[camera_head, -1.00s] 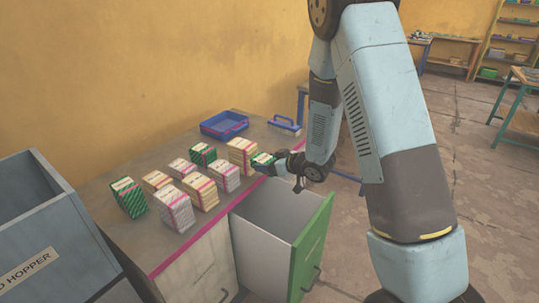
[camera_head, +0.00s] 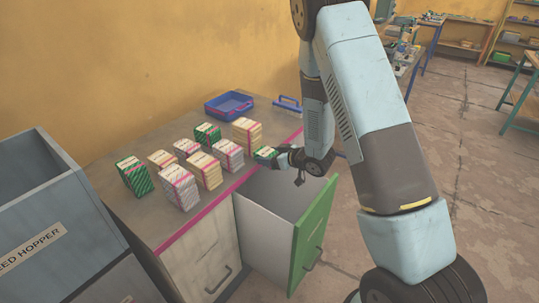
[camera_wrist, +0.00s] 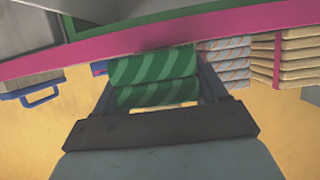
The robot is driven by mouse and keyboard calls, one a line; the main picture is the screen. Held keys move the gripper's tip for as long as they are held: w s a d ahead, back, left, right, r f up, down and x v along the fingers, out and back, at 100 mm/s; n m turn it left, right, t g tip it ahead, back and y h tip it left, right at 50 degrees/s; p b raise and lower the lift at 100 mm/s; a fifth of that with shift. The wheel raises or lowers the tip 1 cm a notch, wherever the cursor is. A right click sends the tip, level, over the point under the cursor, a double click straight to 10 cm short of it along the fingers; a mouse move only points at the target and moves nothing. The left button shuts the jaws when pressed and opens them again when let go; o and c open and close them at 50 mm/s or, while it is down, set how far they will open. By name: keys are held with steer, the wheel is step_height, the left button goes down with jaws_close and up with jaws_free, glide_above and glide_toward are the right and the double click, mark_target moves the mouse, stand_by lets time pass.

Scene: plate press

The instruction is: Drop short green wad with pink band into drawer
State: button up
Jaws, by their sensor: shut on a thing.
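My gripper (camera_head: 274,154) is shut on a short green striped wad (camera_head: 265,153) at the counter's pink front edge, beside the open drawer. The wrist view shows this wad (camera_wrist: 152,80) between the two fingers; no pink band can be made out on it there. The drawer (camera_head: 262,228) stands pulled out with a green front (camera_head: 313,234), and its visible inside looks empty. The held wad is above and behind the drawer opening in the head view; its exact height is hard to tell.
Several banded wads stand on the counter, including a tall green one (camera_head: 134,178), a short green one (camera_head: 207,134) and a cream one (camera_head: 247,132). A blue tray (camera_head: 229,104) sits at the back. A grey hopper (camera_head: 45,235) stands at the left.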

steer(key=o, duration=1.1)
steer(key=v, duration=1.3)
steer(key=shift+s+d, duration=0.2)
steer(key=shift+d, duration=0.1)
steer(key=shift+r, duration=0.1)
